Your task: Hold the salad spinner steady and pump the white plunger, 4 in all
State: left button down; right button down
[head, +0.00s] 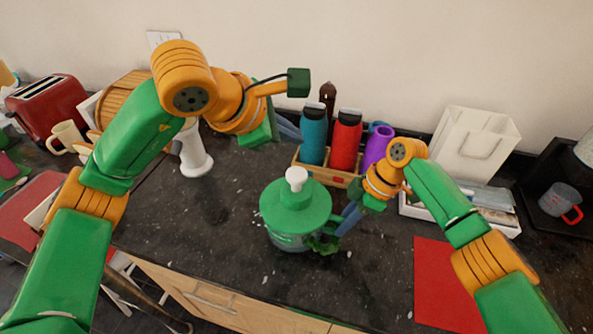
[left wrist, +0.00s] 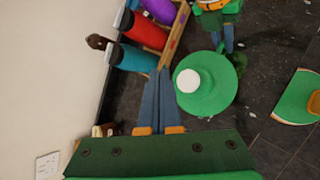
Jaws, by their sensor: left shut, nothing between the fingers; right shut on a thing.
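The salad spinner (head: 286,212) stands on the dark counter with its green lid on. Its white plunger (head: 296,178) sticks up from the middle of the lid. In the left wrist view the lid (left wrist: 220,98) and the round top of the plunger (left wrist: 187,80) show from above. My left gripper (head: 292,132) is shut and empty, above and behind the spinner, apart from the plunger. Its closed fingers (left wrist: 160,75) end beside the lid in the left wrist view. My right gripper (head: 346,220) is shut on the spinner at its right side; the exact grip is partly hidden.
A wooden crate (head: 337,179) with teal, red and purple bottles stands behind the spinner. A white pedestal object (head: 195,160) stands at left. Green leaves (head: 324,244) lie at the spinner's front right. A red mat (head: 440,285) lies at right. The counter's front left is mostly clear.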

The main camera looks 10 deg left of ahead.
aim_at(292, 174)
pick_arm(q)
jog(key=shift+f, duration=2.75)
jog(key=shift+f, duration=0.45)
jog(key=shift+a+f, duration=0.15)
jog(key=shift+f, duration=1.35)
dwell(0.8)
jog(key=shift+r, duration=1.95)
jog(key=shift+w+d+r, duration=0.1)
jog(key=shift+r, duration=1.15)
jog(key=shift+d+r, duration=0.1)
jog(key=shift+r, duration=1.15)
